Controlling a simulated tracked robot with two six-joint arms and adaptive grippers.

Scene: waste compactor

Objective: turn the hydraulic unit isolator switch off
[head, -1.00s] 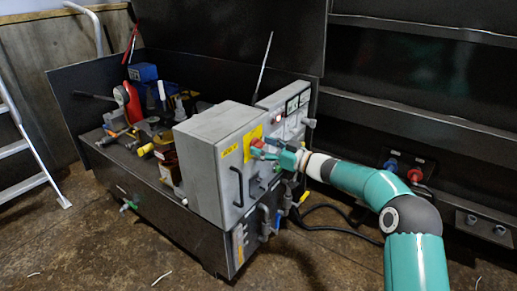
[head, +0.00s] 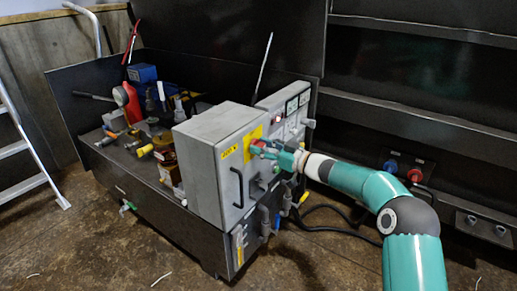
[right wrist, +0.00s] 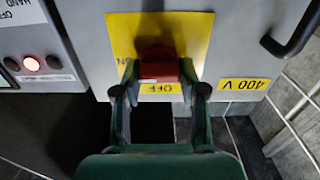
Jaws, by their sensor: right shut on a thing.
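The isolator switch is a red handle on a yellow plate on the front of the grey electrical box (head: 205,140). In the right wrist view the red switch handle (right wrist: 158,66) sits between my fingertips, and the yellow plate (right wrist: 190,30) is behind it. An "OFF" marking shows on the yellow strip just below the handle. My right gripper (right wrist: 160,80) is shut on the red handle, one finger on each side. In the head view my right gripper (head: 264,149) reaches the box from the right and partly hides the switch. My left gripper is not in view.
A black door handle (head: 238,187) and a 400 V label (right wrist: 244,84) are on the box. A panel with a lit red lamp (right wrist: 31,63) stands beside it. Pipes and valves (head: 265,220) lie below my right gripper. Floor in front is mostly clear.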

